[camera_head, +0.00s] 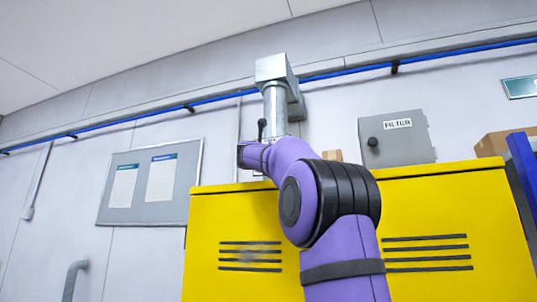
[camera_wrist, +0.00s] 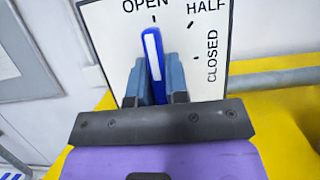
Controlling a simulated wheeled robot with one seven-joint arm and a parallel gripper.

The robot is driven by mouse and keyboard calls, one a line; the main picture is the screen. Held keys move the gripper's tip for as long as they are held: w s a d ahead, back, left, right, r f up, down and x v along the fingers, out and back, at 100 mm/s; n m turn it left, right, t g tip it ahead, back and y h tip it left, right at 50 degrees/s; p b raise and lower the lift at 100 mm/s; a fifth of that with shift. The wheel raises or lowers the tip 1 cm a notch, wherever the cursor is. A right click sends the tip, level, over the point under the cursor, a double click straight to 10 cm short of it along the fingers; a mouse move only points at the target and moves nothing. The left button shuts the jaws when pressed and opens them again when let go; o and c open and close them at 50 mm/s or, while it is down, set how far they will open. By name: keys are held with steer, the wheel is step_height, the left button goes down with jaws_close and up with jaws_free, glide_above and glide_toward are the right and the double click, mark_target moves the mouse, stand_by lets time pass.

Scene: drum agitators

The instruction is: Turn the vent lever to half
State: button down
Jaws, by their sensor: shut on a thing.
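The vent lever (camera_wrist: 152,45), a blue bar with a pale stripe, stands near upright in the wrist view. Its tip points at the OPEN tick on a white dial plate (camera_wrist: 110,40). The plate also reads HALF at the upper right and CLOSED, turned sideways, at the right. My gripper (camera_wrist: 155,78) is shut on the lever, with one blue-grey finger on each side of it. The lever's lower part is hidden between the fingers and behind my wrist. In the head view my purple arm hides most of the plate and the lever.
A grey duct (camera_head: 275,105) rises above my wrist against the wall. Yellow cabinets (camera_head: 450,215) stand in front, on both sides of my arm. A grey FILTER box (camera_head: 405,145) is on the wall at right, a notice board (camera_head: 150,185) at left. A blue pipe (camera_head: 440,57) runs above.

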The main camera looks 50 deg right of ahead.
steer(key=m+g, duration=0.1)
steer(key=m, duration=0.2)
steer(key=m+g, duration=0.2)
steer(key=m, duration=0.1)
steer(key=shift+w+h, duration=0.15)
steer(key=shift+h, duration=0.15)
steer(key=shift+m+g, duration=0.7)
steer(key=shift+m, duration=0.9)
steer(key=shift+m+g, duration=0.7)
steer(key=shift+m, duration=0.9)
steer(key=c, duration=1.1)
jaws_free()
steer(key=shift+a, duration=0.1)
steer(key=v, duration=1)
steer(key=shift+a+r, duration=0.15)
steer(key=shift+a, duration=0.3)
